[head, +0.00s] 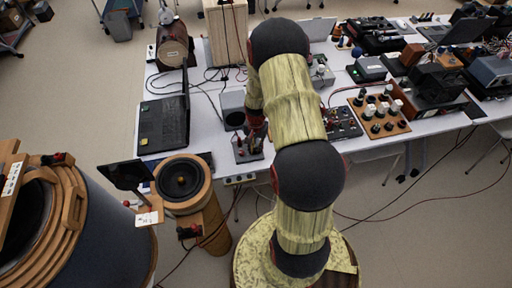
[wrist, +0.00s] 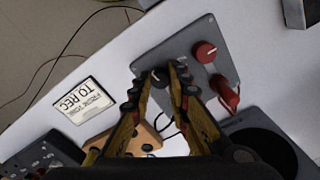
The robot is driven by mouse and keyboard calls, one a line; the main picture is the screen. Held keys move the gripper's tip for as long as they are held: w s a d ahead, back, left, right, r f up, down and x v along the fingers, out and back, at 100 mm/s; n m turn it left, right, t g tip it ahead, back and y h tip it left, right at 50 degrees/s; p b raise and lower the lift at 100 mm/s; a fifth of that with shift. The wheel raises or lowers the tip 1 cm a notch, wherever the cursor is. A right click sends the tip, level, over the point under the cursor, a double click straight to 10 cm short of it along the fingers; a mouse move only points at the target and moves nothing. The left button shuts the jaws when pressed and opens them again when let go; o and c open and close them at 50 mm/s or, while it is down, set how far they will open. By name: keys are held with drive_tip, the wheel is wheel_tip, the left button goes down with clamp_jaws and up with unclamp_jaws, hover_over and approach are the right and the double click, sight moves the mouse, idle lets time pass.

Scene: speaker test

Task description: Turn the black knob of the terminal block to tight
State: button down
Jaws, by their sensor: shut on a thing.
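The terminal block is a grey plate (wrist: 180,44) on the white table, with a red knob (wrist: 205,51) and a second red part (wrist: 227,92) on its right side. The black knob (wrist: 156,76) is at the plate's left, between my fingertips. My gripper (wrist: 157,78) is shut on it, one finger on each side. The knob's lower part and its marking are hard to make out. In the head view the plate (head: 240,154) lies between the laptop and my arm. My gripper (head: 255,128) reaches down over it there, and my arm partly hides it.
A card marked "TO REC" (wrist: 86,109) lies left of the plate in the wrist view. A wooden block (wrist: 143,143) shows below, behind my fingers. A grey speaker box (head: 233,105) stands close behind the plate, and an open laptop (head: 163,124) is to its left.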

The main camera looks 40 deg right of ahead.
drive_tip(key=m, duration=0.6)
drive_tip(key=shift+w, duration=0.1)
drive_tip(key=m+p, duration=0.1)
drive_tip(key=m, duration=0.5)
drive_tip(key=shift+m, duration=0.4)
drive_tip(key=m, duration=0.4)
drive_tip(key=shift+m, duration=2)
drive_tip(key=c, duration=1.7)
unclamp_jaws()
drive_tip(key=shift+o, duration=0.2)
